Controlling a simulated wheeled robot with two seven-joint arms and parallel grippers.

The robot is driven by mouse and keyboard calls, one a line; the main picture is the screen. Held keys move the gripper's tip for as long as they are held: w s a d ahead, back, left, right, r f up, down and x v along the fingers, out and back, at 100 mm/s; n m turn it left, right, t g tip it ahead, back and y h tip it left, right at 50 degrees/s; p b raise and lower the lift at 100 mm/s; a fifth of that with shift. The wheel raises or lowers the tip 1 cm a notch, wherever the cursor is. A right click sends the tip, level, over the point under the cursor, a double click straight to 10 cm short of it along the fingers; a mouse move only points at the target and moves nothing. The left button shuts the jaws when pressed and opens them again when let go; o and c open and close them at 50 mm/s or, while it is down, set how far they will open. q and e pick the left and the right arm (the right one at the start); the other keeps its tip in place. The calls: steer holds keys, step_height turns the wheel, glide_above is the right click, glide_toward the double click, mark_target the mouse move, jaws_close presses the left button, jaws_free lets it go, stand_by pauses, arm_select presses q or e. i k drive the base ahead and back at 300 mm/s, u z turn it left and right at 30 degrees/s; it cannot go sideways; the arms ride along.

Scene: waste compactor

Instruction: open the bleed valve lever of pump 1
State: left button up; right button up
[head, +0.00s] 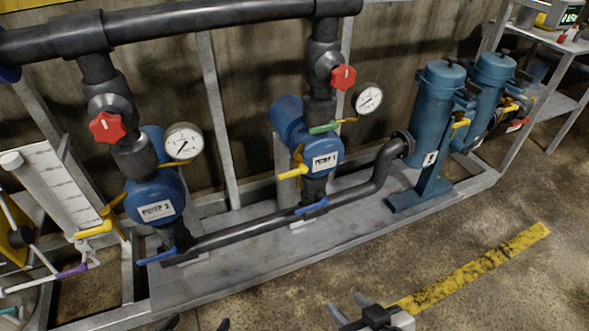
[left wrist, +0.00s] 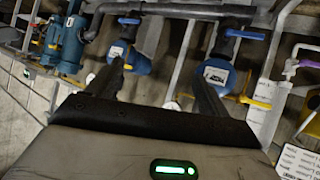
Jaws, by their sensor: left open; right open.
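Pump 1 (head: 322,158) is the blue pump at the middle of the head view. A yellow lever (head: 293,171) sticks out from its left side, pointing left. A green lever (head: 323,128) sits above its label, and a blue lever (head: 311,207) sits on the pipe below. I cannot read which is the bleed lever. My left gripper (head: 196,324) shows only its dark fingertips at the bottom edge; it is open, empty and apart from the pumps. Its spread fingers also show in the left wrist view (left wrist: 157,75). My right gripper (head: 350,306) is open and empty above the floor.
A second blue pump (head: 155,203) stands to the left. Red knobs and gauges sit above both pumps. Blue canisters (head: 438,110) stand at the right. The grey skid base (head: 240,250) runs in front. Floor with a yellow stripe (head: 480,268) is clear.

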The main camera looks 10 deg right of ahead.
mark_target(303, 168)
steer(key=k, duration=0.4)
steer(key=u, duration=0.85)
steer(key=i, duration=1.05)
steer(key=z, duration=0.5)
